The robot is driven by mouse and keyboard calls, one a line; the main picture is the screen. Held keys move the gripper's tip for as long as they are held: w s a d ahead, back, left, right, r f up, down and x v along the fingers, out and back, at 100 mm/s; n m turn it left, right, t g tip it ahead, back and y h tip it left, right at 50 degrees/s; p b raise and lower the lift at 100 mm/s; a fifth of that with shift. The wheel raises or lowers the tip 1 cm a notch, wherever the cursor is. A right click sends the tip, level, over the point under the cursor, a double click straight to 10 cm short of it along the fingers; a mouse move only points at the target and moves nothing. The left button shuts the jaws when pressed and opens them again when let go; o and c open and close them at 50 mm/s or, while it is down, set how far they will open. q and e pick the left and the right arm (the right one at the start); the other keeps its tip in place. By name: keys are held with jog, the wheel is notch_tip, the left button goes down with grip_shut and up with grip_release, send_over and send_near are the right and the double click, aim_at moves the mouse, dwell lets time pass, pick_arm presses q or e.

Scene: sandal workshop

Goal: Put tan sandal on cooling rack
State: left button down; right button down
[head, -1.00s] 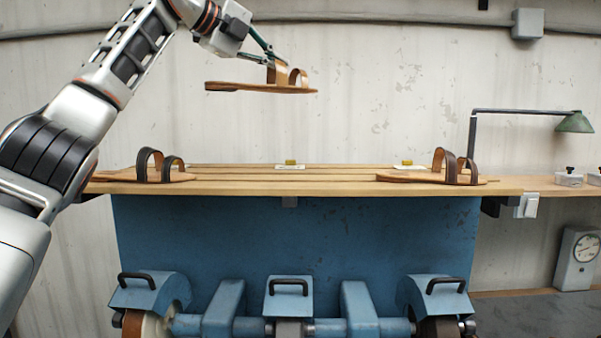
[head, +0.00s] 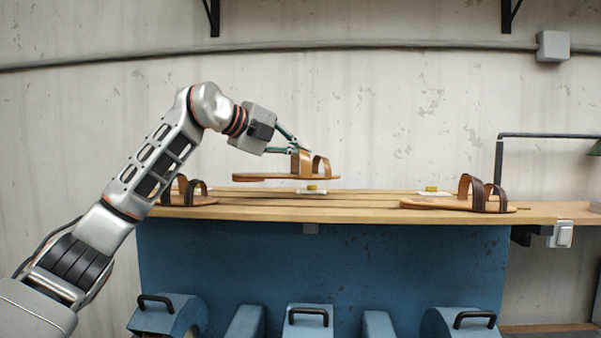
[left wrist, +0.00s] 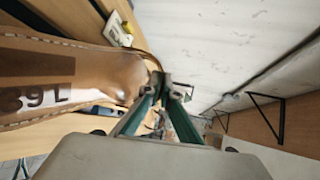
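The tan sandal (head: 272,177) hangs nearly level a little above the slatted wooden cooling rack (head: 330,212), over its middle in the head view. My left gripper (head: 297,149) is shut on the sandal's strap, from above and left. In the left wrist view the gripper's fingertips (left wrist: 163,85) meet at the strap. The sandal's sole (left wrist: 95,72) fills the left side there, with printed marks ending in "L". I see a gap between sole and rack, but its depth over the slats is hard to judge. My right gripper is out of view.
A dark-strapped sandal (head: 190,199) stands at the rack's left, partly behind my left arm. A brown-strapped sandal (head: 460,205) stands at its right. The middle is clear. A blue machine (head: 330,255) stands below.

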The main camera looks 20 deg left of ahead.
aim_at(315, 173)
pick_arm(q)
notch_tip(315, 173, down, 4)
jog(key=shift+f, duration=0.45)
jog(key=shift+f, duration=0.1)
jog(key=c, duration=2.7)
grip_release()
jog(key=shift+f, duration=0.2)
jog(key=shift+c, duration=0.2)
jog(key=o, duration=0.5)
jog(key=shift+c, duration=0.2)
jog(key=shift+r, duration=0.1)
